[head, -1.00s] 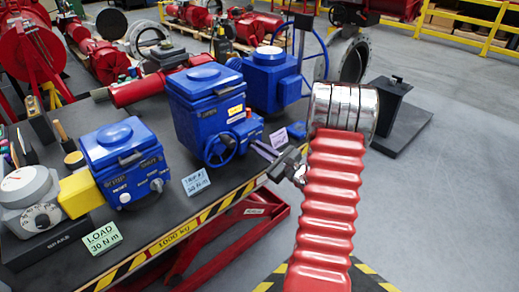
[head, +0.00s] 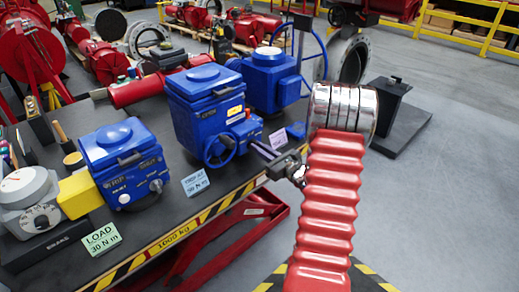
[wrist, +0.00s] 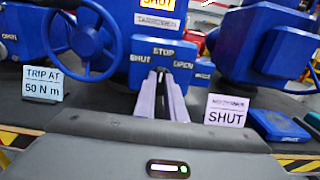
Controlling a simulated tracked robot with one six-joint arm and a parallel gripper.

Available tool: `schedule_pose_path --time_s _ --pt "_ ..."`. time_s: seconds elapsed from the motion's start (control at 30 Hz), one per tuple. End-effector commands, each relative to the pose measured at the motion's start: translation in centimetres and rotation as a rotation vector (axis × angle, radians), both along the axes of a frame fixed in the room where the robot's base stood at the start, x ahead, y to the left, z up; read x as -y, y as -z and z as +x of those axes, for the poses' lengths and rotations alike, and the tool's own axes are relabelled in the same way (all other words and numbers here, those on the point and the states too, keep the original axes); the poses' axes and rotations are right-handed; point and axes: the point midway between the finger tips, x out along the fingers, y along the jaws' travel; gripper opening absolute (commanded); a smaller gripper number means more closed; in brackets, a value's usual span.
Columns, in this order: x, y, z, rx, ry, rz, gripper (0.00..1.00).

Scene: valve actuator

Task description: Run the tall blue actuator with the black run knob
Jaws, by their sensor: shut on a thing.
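The tall blue actuator (head: 197,108) stands mid-bench in the head view, with a blue handwheel (head: 219,149) on its front. In the wrist view its control box (wrist: 164,58) carries the words SHUT, STOP and OPEN, and a yellow window (wrist: 158,4) above reads SHUT. My gripper (wrist: 160,76) has its two pale fingers close together at the front of this box, below STOP. In the head view my gripper (head: 257,147) reaches the box from the right.
A tag (wrist: 43,84) reads TRIP AT 50 N m; a pale purple card (wrist: 226,111) reads SHUT. A flat blue piece (wrist: 279,125) lies beside it. Other blue actuators stand left (head: 122,164) and behind right (head: 271,80). The striped bench edge (head: 175,239) runs in front; open floor lies right.

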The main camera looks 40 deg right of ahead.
Motion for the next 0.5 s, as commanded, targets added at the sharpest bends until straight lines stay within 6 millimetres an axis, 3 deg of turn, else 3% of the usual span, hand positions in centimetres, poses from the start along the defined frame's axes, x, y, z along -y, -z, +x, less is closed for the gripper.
schedule_pose_path --time_s 0.3,0.5 --pt "-0.03 0.07 -0.02 -0.002 0.0 0.0 0.29" --pt "-0.01 0.04 -0.02 -0.001 0.0 -0.001 0.29"
